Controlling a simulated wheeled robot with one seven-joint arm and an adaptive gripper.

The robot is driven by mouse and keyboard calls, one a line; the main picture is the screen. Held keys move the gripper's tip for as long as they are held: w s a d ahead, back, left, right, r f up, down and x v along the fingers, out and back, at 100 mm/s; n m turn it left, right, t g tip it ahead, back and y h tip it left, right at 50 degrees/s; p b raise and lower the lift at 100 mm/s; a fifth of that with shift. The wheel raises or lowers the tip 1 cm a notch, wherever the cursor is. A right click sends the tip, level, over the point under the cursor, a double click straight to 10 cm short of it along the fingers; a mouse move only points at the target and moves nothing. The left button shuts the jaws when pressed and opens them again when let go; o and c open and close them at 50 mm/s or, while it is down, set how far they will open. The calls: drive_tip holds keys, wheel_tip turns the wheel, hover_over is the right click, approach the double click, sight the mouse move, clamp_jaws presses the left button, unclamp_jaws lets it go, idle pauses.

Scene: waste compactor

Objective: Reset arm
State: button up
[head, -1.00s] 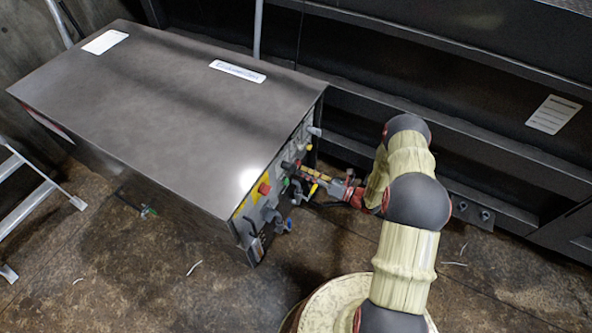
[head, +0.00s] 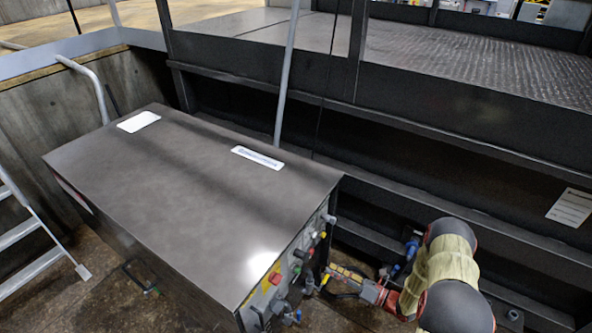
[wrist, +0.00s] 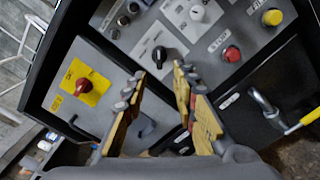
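My gripper (head: 340,272) is in front of the control panel on the right side of the grey metal cabinet (head: 190,190). In the wrist view its two yellow-and-grey fingers (wrist: 157,80) are spread apart, with nothing seen between them. The panel (wrist: 130,60) fills the view beyond the fingertips. It has a red rotary switch on a yellow plate (wrist: 84,84), a black selector switch (wrist: 160,55), a red button (wrist: 231,54) and a yellow button (wrist: 272,17). The fingers look apart from these controls, but the exact distance cannot be told.
A handle with a yellow end (wrist: 300,124) sticks out at the panel's lower right. The dark compactor frame (head: 450,140) runs behind the cabinet and my arm. A metal ladder (head: 30,232) stands at the left. The cabinet top is clear apart from labels.

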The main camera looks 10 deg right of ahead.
drive_tip(key=s+a+f+n+g+y, duration=0.25)
drive_tip(key=s+a+n+g, duration=0.3)
drive_tip(key=s, duration=0.35)
drive_tip(key=s+a+r+n+g+h, duration=0.2)
drive_tip(key=s+r+n+g, duration=0.4)
drive_tip(key=n, duration=0.3)
drive_tip(key=s+d+r+n+g+h, duration=0.1)
drive_tip(key=s+r+n+h, duration=0.25)
drive_tip(key=r+n, duration=0.35)
drive_tip(key=s+d+r+n+g+h, duration=0.15)
drive_tip(key=r+n+h, duration=0.25)
drive_tip(key=r, duration=0.5)
drive_tip(key=s+d+r+n+h, duration=0.2)
drive_tip(key=s+r+n+h, duration=0.2)
drive_tip(key=r+n, duration=0.3)
drive_tip(key=s+a+r+n+t+h, duration=0.1)
drive_tip(key=a+r+n+t, duration=0.1)
drive_tip(key=r, duration=0.7)
drive_tip(key=s+a+r+n+t, duration=0.1)
drive_tip(key=s+a+r+t, duration=0.1)
drive_tip(key=r, duration=0.7)
drive_tip(key=a+t, duration=0.1)
drive_tip(key=t, duration=0.1)
drive_tip(key=shift+a+n+t+h, duration=0.2)
drive_tip(key=shift+n+t+h, duration=0.15)
drive_tip(key=shift+t+h, duration=0.05)
